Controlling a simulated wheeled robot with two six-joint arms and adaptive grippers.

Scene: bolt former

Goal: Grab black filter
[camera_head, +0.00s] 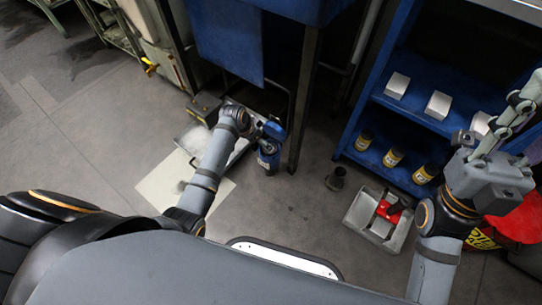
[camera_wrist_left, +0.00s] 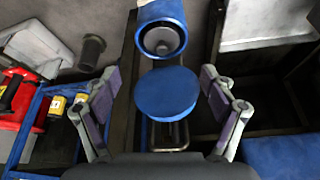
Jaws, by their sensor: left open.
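A dark, cup-like cylinder (camera_head: 336,178), the only thing like a black filter that I can make out, stands on the floor right of the bench leg. It also shows at the upper left of the left wrist view (camera_wrist_left: 92,51). My left gripper (camera_wrist_left: 158,80) is open, its fingers spread either side of a round blue face (camera_wrist_left: 167,93); I cannot tell whether they touch it. A blue cylinder (camera_wrist_left: 161,32) with a grey round end lies beyond; blue parts (camera_head: 268,155) show beside the left gripper in the head view. My right gripper (camera_head: 522,105) is at the right edge, away from the cylinder.
A blue shelf (camera_head: 425,120) at the right holds white boxes (camera_head: 438,105) and yellow-labelled bottles (camera_head: 393,157). A grey tray (camera_head: 361,212) with a red item (camera_head: 389,210) sits on the floor. The blue bench (camera_head: 228,45) stands above the left gripper's area.

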